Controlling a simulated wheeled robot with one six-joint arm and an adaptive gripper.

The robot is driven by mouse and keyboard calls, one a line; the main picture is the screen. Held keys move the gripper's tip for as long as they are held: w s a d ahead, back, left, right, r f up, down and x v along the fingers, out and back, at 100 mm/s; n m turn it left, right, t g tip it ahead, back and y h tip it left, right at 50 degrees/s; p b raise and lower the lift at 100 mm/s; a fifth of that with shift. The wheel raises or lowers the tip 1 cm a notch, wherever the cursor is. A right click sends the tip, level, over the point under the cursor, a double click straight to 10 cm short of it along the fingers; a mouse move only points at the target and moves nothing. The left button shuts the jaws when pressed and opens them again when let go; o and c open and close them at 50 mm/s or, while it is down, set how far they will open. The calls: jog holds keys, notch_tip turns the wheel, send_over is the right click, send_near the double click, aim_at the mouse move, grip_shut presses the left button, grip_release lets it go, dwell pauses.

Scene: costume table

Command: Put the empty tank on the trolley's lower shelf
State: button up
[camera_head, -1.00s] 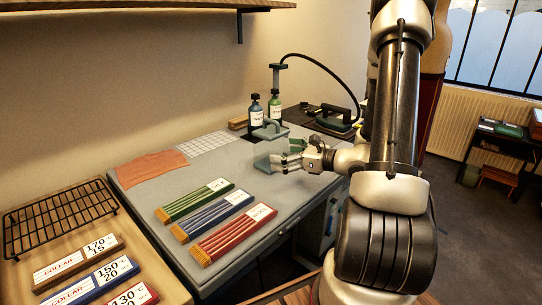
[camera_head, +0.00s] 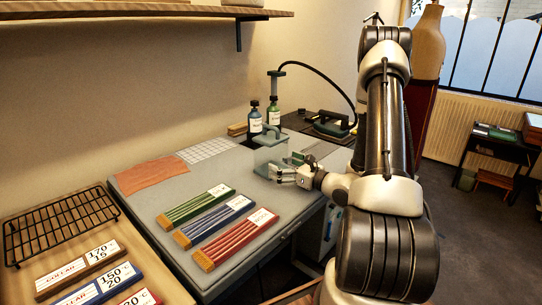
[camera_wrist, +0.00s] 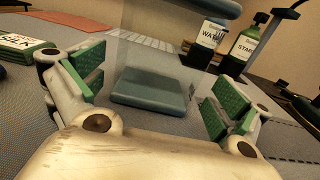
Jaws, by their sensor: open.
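The tank is a clear box with a blue-grey base and lid; in the head view the tank (camera_head: 268,153) stands upright on the grey table, in front of two bottles. No liquid shows in it. My gripper (camera_head: 283,168) is low over the table at the tank's near right side. In the wrist view my gripper (camera_wrist: 156,88) is open, with green pads left and right, and the tank's base (camera_wrist: 150,91) shows in the gap. I cannot tell whether the pads reach past its near face. I cannot make out the trolley for certain.
Water (camera_head: 255,118) and starch (camera_head: 273,112) bottles stand close behind the tank. An iron (camera_head: 328,125) with a hose sits behind right. Green, blue and red boxes (camera_head: 235,238) lie at the table's front. A dark shelved stand (camera_head: 497,145) is far right, beyond clear floor.

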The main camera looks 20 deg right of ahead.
jog(key=x, duration=0.5)
jog(key=shift+w+a, duration=0.15)
jog(key=shift+w, duration=0.2)
jog(key=shift+c, duration=0.4)
jog(key=c, duration=1)
jog(key=shift+r, duration=0.1)
